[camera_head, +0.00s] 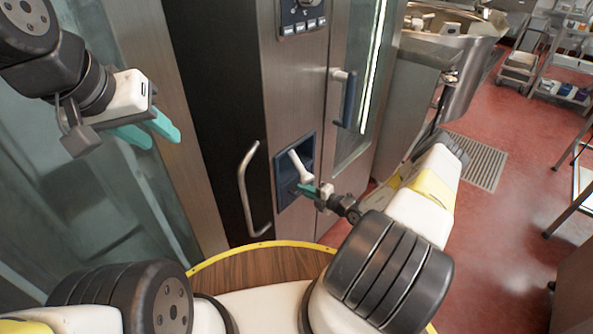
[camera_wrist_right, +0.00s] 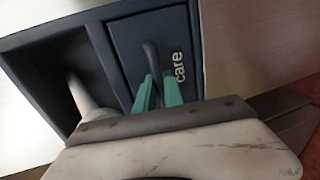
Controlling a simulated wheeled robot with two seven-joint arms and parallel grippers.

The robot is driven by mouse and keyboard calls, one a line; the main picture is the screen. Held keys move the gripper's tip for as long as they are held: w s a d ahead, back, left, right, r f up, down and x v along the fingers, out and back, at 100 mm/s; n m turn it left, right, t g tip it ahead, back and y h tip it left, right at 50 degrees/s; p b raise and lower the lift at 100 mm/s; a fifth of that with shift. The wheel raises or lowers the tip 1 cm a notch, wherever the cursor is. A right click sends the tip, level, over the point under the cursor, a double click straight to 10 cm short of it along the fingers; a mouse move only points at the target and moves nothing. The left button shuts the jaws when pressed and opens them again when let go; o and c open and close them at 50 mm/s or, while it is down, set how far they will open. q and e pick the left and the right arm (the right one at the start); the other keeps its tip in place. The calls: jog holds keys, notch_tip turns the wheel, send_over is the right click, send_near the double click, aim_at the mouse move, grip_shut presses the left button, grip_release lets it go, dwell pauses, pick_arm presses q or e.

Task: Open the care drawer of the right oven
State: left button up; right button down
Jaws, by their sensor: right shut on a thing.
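The right oven has a dark blue recessed panel (camera_head: 282,164) low on its steel front. The care drawer (camera_wrist_right: 125,40) fills the panel's right part in the right wrist view and bears the word "care". A slim grey handle (camera_wrist_right: 150,52) stands on its face. My right gripper (camera_wrist_right: 158,92), also in the head view (camera_head: 305,189), is shut on this handle, its teal fingers on either side. The drawer front looks level with the panel, though the gripper hides its lower part. My left gripper (camera_head: 150,132) is open and empty in the air at upper left.
A white hand shower (camera_head: 299,165) sits in the panel's left bay, close beside my right gripper. A curved steel door handle (camera_head: 247,190) stands out at the left. A dark oven door handle (camera_head: 348,100) is above. Open red floor (camera_head: 510,235) lies to the right.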

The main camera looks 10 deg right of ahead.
jog(key=shift+s, duration=0.1)
dwell(0.6)
jog(key=f+v, duration=0.2)
jog(key=v, duration=0.6)
jog(key=f+v, duration=0.1)
jog(key=v, duration=0.8)
jog(key=shift+s+d+f, duration=0.3)
jog(key=shift+s+d, duration=0.1)
jog(key=shift+s, duration=0.15)
jog(key=c, duration=1.5)
grip_release()
jog(key=shift+o, duration=0.2)
jog(key=v, duration=0.7)
jog(key=shift+s+d, duration=0.25)
jog(key=shift+s, duration=0.05)
